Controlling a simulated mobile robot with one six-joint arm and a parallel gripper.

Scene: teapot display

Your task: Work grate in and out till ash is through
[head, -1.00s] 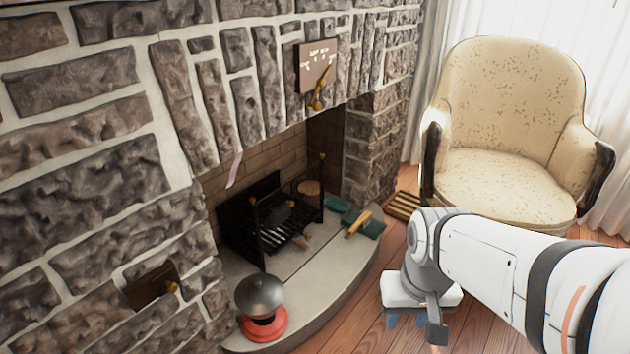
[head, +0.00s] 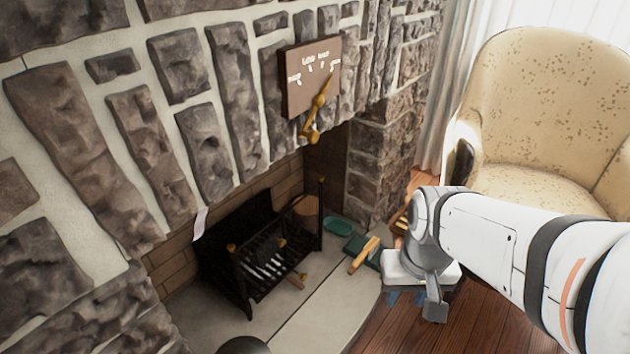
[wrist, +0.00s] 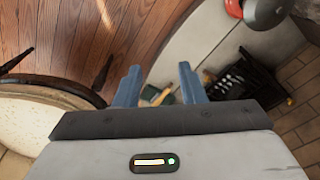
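The black iron grate (head: 268,262) stands in the fireplace opening on the pale hearth, with a dark plate behind it and light bars inside. A small wooden-looking handle (head: 297,281) sticks out low at its front. The grate also shows in the wrist view (wrist: 245,80), right of the fingers. I cannot make out any ash. My gripper (wrist: 158,85) is open and empty, its two blue fingers apart. It hangs above the floor and hearth edge, away from the grate. In the head view my wrist hides most of it.
A board with a brass lever (head: 318,105) is on the stone wall above the opening. A green dustpan-like thing and yellow-handled tool (head: 364,254) lie on the hearth's right. A cream armchair (head: 545,110) stands at right.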

